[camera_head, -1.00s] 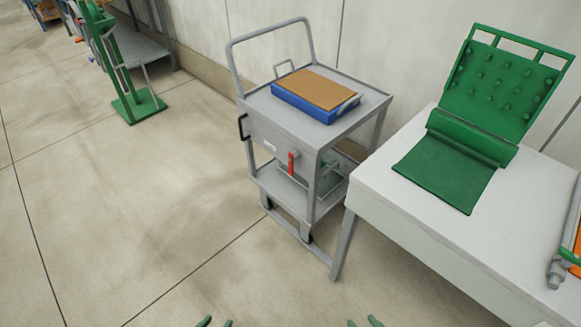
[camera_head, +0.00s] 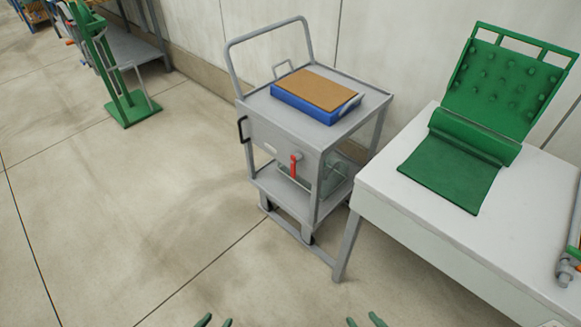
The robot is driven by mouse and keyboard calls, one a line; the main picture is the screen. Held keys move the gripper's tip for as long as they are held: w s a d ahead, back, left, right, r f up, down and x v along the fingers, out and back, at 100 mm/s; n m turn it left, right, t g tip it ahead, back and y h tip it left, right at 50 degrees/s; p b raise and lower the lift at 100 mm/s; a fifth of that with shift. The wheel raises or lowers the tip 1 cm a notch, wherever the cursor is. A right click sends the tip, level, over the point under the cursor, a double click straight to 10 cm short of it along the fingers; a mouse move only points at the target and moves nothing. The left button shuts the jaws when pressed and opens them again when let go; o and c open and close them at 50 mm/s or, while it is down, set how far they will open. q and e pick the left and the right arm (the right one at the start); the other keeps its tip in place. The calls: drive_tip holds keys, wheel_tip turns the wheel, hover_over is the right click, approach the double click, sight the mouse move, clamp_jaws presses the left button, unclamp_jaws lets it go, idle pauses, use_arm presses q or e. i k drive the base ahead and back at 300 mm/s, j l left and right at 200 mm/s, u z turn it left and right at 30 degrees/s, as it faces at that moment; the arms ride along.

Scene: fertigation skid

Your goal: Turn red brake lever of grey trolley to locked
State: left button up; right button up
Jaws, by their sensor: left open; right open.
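The grey trolley (camera_head: 325,121) stands against the wall in the middle of the view. Its red brake lever (camera_head: 294,168) is on the front face near the right corner and hangs straight down from its pivot. My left gripper (camera_head: 213,321) and my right gripper (camera_head: 366,321) show only as green fingertips at the bottom edge. Both are open and empty, well short of the trolley and apart from the lever. The rest of both grippers is out of the picture.
A blue box with a brown top (camera_head: 315,92) lies on the trolley. A white table (camera_head: 440,235) with a green padded piece (camera_head: 455,172) stands close on the right. A green stand (camera_head: 128,105) is at the far left. The floor in front is clear.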

sight(295, 159)
drive_tip(key=i+j+z, duration=0.15)
drive_tip(key=j, duration=0.35)
drive_tip(key=i+j+z, duration=0.15)
drive_tip(key=j, duration=0.35)
drive_tip(key=i+j+z, duration=0.15)
drive_tip(key=j, duration=0.4)
drive_tip(key=i+j+z, duration=0.15)
drive_tip(key=j, duration=0.4)
drive_tip(key=i+j+z, duration=0.15)
drive_tip(key=j, duration=0.4)
drive_tip(key=k, duration=0.05)
